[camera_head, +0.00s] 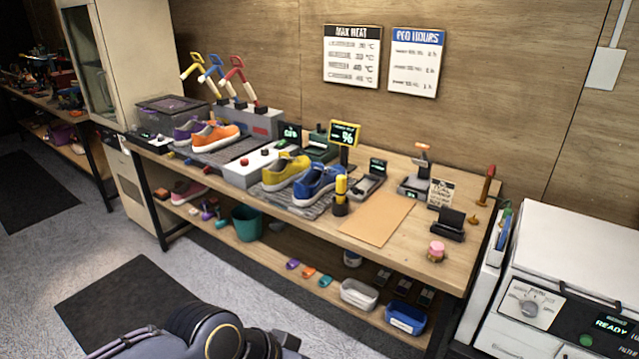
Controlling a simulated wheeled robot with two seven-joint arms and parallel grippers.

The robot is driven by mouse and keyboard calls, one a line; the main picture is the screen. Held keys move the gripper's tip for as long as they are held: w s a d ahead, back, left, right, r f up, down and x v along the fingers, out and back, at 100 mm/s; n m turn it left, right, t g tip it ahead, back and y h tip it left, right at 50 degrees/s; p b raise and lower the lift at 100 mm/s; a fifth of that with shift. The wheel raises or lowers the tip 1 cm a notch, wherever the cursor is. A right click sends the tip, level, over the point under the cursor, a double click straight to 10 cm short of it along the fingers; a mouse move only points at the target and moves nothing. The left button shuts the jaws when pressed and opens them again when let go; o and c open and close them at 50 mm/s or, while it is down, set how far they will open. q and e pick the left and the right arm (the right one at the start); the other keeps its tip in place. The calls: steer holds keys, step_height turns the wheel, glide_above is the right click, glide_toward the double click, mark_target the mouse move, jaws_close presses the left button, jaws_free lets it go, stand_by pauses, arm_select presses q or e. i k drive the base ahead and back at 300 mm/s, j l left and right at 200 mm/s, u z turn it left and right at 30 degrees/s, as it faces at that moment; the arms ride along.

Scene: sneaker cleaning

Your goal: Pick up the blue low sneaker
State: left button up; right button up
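The blue low sneaker (322,183) is blue with a white sole. It sits on a dark grey mat on the wooden workbench (430,228), near the middle of the picture. A yellow sneaker (284,171) stands close on its left. A small yellow-and-black holder (340,195) stands in front of its right end and may cover part of it. Neither of my grippers shows. A dark part of my own body fills the bottom left edge, well apart from the bench.
An orange sneaker (216,136) and a purple sneaker (187,131) stand on another mat at left. A display sign (344,134) rises behind the blue sneaker. A tan sheet (376,219) lies flat at right. The lower shelf holds a teal bucket (247,224) and bins.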

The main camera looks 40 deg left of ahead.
mark_target(320, 181)
steer(key=i+j, duration=0.15)
steer(key=j, duration=0.35)
steer(key=i+j+u, duration=0.1)
steer(key=j, duration=0.4)
steer(key=i+j, duration=0.25)
steer(key=j, duration=0.2)
steer(key=i+j+u, duration=0.15)
steer(key=j, duration=0.35)
steer(key=i+j, duration=0.25)
steer(key=j, duration=0.2)
steer(key=i+j+u, duration=0.1)
steer(key=i+j, duration=0.15)
steer(key=j, duration=0.25)
steer(key=i+j, duration=0.2)
steer(key=j, duration=0.2)
steer(key=i+j+u, duration=0.1)
steer(key=i+j, duration=0.15)
steer(key=j, duration=0.2)
